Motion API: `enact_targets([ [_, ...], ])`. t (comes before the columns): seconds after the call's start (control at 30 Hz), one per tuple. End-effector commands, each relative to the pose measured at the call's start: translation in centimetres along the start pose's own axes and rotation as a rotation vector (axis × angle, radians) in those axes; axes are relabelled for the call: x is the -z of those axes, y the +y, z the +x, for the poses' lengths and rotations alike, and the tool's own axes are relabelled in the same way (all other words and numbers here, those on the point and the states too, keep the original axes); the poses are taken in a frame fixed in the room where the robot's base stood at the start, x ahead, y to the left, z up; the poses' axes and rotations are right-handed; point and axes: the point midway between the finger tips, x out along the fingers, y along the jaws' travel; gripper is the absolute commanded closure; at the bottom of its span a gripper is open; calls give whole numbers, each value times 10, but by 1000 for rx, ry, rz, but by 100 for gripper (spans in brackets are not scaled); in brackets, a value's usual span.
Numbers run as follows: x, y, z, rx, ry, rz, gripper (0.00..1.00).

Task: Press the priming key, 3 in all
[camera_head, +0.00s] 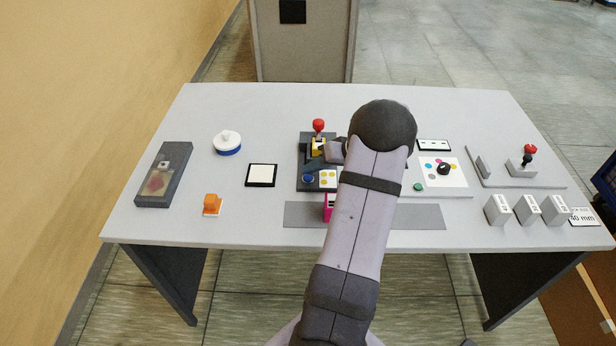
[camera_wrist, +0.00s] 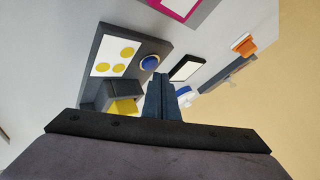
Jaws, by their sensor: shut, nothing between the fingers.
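A dark panel (camera_head: 302,158) stands on the table, left of my arm. It bears a blue round button (camera_head: 308,178), a white card with yellow dots (camera_head: 328,178), a yellow block (camera_head: 318,147) and a red knob (camera_head: 318,125). No label is legible, so I cannot tell which part is the priming key. In the wrist view the blue button (camera_wrist: 149,62) lies just beyond my gripper (camera_wrist: 162,80). The yellow block (camera_wrist: 124,107) is to the left of the fingers, partly hidden by the gripper body. My gripper is shut and empty; contact with the panel cannot be told.
A white square pad (camera_head: 262,174), a white-and-blue round thing (camera_head: 227,141) and an orange piece (camera_head: 211,203) lie to the left. White blocks (camera_head: 497,209) and a red-knobbed lever (camera_head: 529,155) stand at the right. A magenta piece (camera_head: 329,208) is at the front, partly behind my arm.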

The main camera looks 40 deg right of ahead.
Motion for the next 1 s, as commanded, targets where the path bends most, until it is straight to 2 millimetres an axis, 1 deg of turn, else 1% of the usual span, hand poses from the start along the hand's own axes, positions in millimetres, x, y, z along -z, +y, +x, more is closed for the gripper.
enact_targets([
  [0.37, 3, -2, -3, 0, 1, 0, 100],
  [0.8, 22, -21, -29, -1, 2, -2, 100],
  [1.0, 26, -26, -35, 0, 1, 0, 100],
])
